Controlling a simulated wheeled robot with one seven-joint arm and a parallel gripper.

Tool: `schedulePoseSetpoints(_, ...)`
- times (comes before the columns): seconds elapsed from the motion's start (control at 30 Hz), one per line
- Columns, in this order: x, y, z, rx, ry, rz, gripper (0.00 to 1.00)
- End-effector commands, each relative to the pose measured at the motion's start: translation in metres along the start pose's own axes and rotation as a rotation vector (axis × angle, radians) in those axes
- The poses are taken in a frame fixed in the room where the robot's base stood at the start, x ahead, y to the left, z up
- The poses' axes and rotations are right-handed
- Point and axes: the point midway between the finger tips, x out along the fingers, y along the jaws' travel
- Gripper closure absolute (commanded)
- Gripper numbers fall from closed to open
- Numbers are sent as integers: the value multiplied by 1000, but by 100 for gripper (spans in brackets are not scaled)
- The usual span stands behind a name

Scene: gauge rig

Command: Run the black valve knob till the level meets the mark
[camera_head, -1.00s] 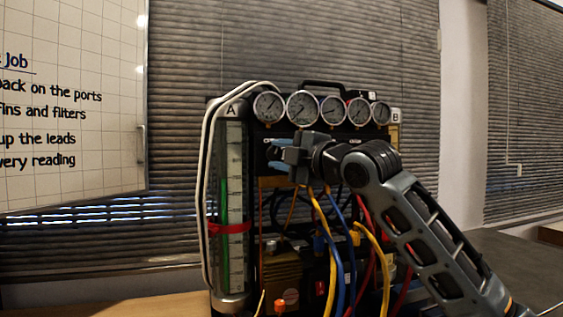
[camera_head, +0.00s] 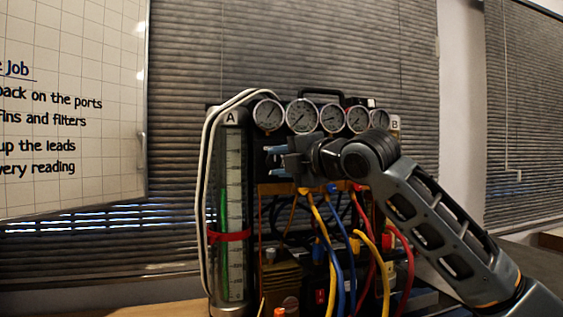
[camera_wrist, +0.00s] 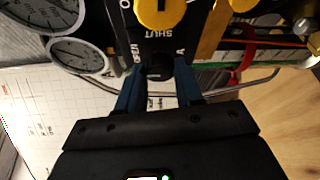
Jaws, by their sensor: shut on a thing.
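The black valve knob (camera_wrist: 158,68) is in the wrist view, between the words OPEN and SHUT and a letter A. My gripper (camera_wrist: 160,84) is shut on it, one blue finger on each side. In the head view my gripper (camera_head: 275,161) is at the rig's front, right of tube A, and the knob is hidden there. The sight tube A (camera_head: 235,270) stands upright at the rig's left with a scale and a green column (camera_head: 224,207). A red band (camera_head: 229,237) wraps the tube. The green seems to reach above the band; its exact top is unclear.
A yellow knob (camera_wrist: 160,10) is close beyond the black one in the wrist view. Several round gauges (camera_head: 302,116) line the rig's top. White hoses (camera_head: 207,200) pass left of the tube. Yellow, blue and red hoses (camera_head: 337,260) hang below my gripper.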

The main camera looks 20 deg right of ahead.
Motion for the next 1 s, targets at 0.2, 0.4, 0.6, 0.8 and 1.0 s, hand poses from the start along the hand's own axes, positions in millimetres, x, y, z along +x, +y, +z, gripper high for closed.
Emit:
schedulePoseSetpoints(0.2,1,-2,-2,0,4,-3,56)
schedulePoseSetpoints(0.4,0,-1,-1,0,2,-1,39)
schedulePoseSetpoints(0.6,0,0,-1,0,1,-1,39)
schedulePoseSetpoints(0.8,-18,-1,0,0,-1,1,39)
schedulePoseSetpoints(1.0,-51,-2,-1,0,1,0,39)
